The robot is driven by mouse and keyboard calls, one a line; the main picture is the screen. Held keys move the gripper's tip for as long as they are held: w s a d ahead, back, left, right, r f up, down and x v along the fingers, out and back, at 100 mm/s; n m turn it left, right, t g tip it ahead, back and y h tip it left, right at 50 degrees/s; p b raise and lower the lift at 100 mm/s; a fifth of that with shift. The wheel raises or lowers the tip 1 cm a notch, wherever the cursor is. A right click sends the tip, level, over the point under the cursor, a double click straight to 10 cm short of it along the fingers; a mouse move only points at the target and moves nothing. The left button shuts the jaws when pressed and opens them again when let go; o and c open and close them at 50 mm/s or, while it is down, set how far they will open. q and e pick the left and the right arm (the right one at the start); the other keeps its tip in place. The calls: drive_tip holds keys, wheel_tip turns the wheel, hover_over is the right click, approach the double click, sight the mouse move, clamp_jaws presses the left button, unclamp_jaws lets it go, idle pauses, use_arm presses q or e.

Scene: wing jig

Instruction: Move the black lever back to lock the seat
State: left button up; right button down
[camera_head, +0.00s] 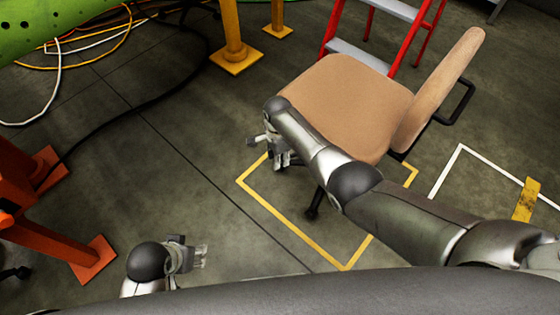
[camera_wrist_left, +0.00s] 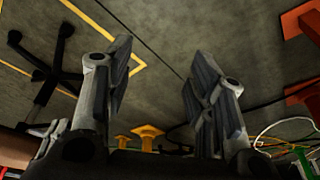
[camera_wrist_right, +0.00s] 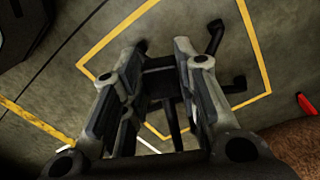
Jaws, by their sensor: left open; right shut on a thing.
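The tan chair seat (camera_head: 345,95) is in the head view, with its backrest (camera_head: 440,90) to the right. My right gripper (camera_head: 270,150) is at the left edge of the seat. In the right wrist view its fingers (camera_wrist_right: 158,62) are closed in on a dark bar (camera_wrist_right: 160,84), which looks like the black lever under the seat. The lever is hidden in the head view, and how it is tilted cannot be told. My left gripper (camera_head: 203,256) is open and empty, low over the floor; its fingers (camera_wrist_left: 158,70) stand wide apart in the left wrist view.
The chair's black base (camera_wrist_left: 45,75) stands inside a yellow floor outline (camera_head: 290,225). A red ladder (camera_head: 385,30) is behind the chair. Orange stand feet (camera_head: 92,258) are at the left and yellow posts (camera_head: 233,40) at the back. The floor between is clear except for cables.

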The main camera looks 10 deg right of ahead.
use_arm(q)
drive_tip(key=shift+v, duration=1.05)
use_arm(e)
drive_tip(key=shift+w+a+f, duration=0.1)
drive_tip(key=shift+w, duration=0.15)
use_arm(q)
drive_tip(key=shift+w, duration=0.15)
use_arm(e)
drive_tip(key=c, duration=1.1)
unclamp_jaws()
drive_tip(key=shift+r, duration=0.2)
drive_tip(key=shift+w+r, duration=0.1)
drive_tip(key=shift+r, duration=0.5)
wheel_tip(320, 180, up, 10)
drive_tip(key=shift+r, duration=0.25)
drive_tip(key=shift+f, duration=0.1)
